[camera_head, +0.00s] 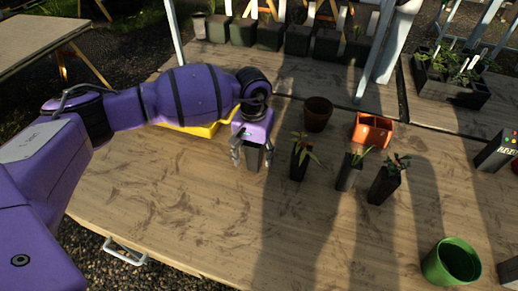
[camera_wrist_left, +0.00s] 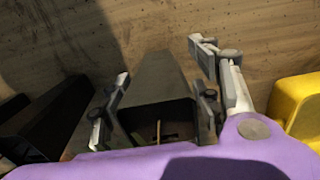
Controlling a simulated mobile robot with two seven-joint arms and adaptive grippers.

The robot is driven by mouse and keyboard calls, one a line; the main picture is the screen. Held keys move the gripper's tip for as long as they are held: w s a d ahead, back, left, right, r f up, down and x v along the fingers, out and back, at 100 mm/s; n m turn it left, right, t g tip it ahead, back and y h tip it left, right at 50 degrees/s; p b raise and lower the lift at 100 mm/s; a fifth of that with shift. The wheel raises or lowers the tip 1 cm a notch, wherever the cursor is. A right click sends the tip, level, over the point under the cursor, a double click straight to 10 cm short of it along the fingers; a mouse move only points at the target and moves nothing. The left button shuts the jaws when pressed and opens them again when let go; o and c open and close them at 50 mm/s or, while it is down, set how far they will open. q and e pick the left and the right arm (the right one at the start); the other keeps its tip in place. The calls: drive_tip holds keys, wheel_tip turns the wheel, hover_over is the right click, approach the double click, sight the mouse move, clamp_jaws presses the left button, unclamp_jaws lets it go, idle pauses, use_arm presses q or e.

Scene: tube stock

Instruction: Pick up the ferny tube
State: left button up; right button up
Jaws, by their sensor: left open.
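Several dark square tubes stand upright in a row on the wooden table. My left gripper (camera_head: 252,157) points down over the leftmost tube (camera_head: 254,161), with a finger on each side of it. In the left wrist view the open gripper (camera_wrist_left: 160,68) straddles this grey tube (camera_wrist_left: 158,82); a thin stem shows in its dark mouth, but its foliage is mostly hidden. To the right stand a tube with reddish and green leaves (camera_head: 299,162), one with narrow green leaves (camera_head: 347,175) and one with red-tinged leaves (camera_head: 383,186). I cannot tell for certain which is ferny. My right gripper is not in view.
A yellow tray (camera_head: 203,130) lies behind my left forearm and beside the gripper in the wrist view (camera_wrist_left: 298,105). A brown pot (camera_head: 318,114), orange caddy (camera_head: 373,130) and green pot (camera_head: 451,262) stand around the row. The table's front left is clear.

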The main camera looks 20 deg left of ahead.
use_arm(q)
drive_tip(key=c, duration=1.4)
drive_tip(key=shift+r, duration=0.1)
